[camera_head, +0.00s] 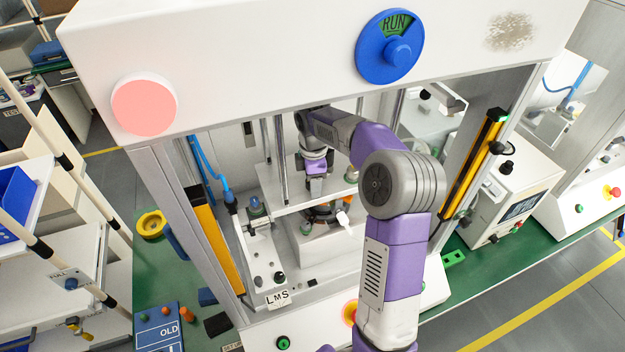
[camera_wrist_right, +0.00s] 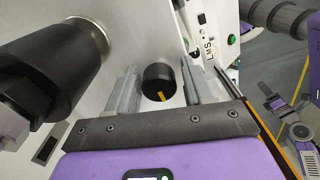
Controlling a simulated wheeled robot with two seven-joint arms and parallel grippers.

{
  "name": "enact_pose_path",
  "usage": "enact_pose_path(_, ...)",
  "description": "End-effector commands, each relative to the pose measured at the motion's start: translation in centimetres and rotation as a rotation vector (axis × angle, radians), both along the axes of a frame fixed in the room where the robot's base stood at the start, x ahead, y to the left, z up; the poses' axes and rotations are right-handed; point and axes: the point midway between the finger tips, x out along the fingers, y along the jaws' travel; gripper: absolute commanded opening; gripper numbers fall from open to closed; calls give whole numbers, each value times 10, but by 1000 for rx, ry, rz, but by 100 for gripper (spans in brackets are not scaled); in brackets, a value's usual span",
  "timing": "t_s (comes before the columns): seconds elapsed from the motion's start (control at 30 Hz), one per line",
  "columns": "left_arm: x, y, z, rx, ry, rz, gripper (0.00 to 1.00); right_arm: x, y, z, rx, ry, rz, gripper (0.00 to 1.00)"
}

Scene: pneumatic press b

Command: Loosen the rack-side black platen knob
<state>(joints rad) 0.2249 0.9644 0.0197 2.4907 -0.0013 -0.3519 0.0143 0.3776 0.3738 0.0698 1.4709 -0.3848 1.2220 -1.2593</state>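A round black platen knob (camera_wrist_right: 158,78) with a yellow mark shows in the right wrist view, on a pale surface. My right gripper (camera_wrist_right: 160,70) is open, with one grey finger on each side of the knob. A narrow gap seems to show beside the knob, and I cannot tell whether either finger touches it. In the head view my right arm reaches into the press, and the right gripper (camera_head: 315,184) is small above the pale platen (camera_head: 285,200). I cannot make out the knob there. My left gripper is not in view.
A large black cylinder (camera_wrist_right: 55,65) stands close left of the gripper in the wrist view. In the head view, press rods (camera_head: 281,160) and the yellow light curtains (camera_head: 220,245) flank the opening. The white press head (camera_head: 270,60) overhangs it. A rack (camera_head: 60,235) stands at left.

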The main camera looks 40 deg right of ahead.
Motion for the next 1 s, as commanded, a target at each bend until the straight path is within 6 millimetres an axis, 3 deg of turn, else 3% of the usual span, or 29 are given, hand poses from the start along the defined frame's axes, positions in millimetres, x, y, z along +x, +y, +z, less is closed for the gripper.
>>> enact_pose_path(0.37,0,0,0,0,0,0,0,2,1,5,-1,-11,1,63)
enact_pose_path(0.8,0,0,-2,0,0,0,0,2,0,69,-1,-10,0,63)
enact_pose_path(1.0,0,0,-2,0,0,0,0,1,0,78,0,-7,0,63)
